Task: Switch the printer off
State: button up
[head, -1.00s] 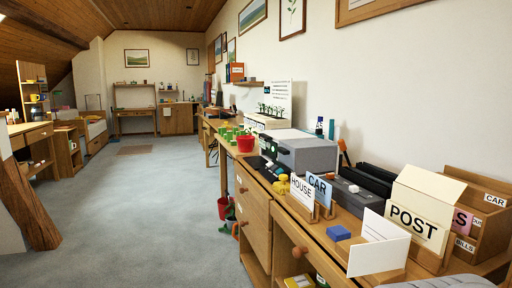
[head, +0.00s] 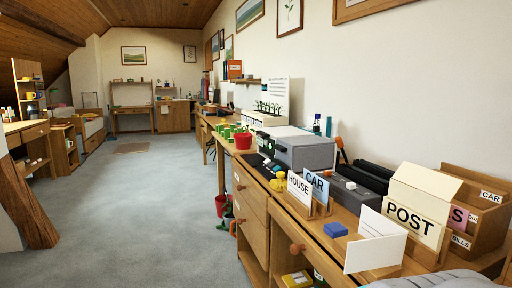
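The printer appears to be the grey box with a pale top (head: 304,150), standing on the wooden desk along the right wall. A dark panel or tray shows at its front left side; I cannot make out a power switch or its state. A darker grey device (head: 352,190) with a small light button on top sits nearer, behind the HOUSE and CAR cards.
Nearer on the desk are a POST box (head: 411,219), a wooden letter sorter (head: 482,222), a white card (head: 375,241) and a blue block (head: 335,230). The carpeted floor (head: 145,205) at left is open.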

grip_shut()
dwell(0.3)
dwell(1.4)
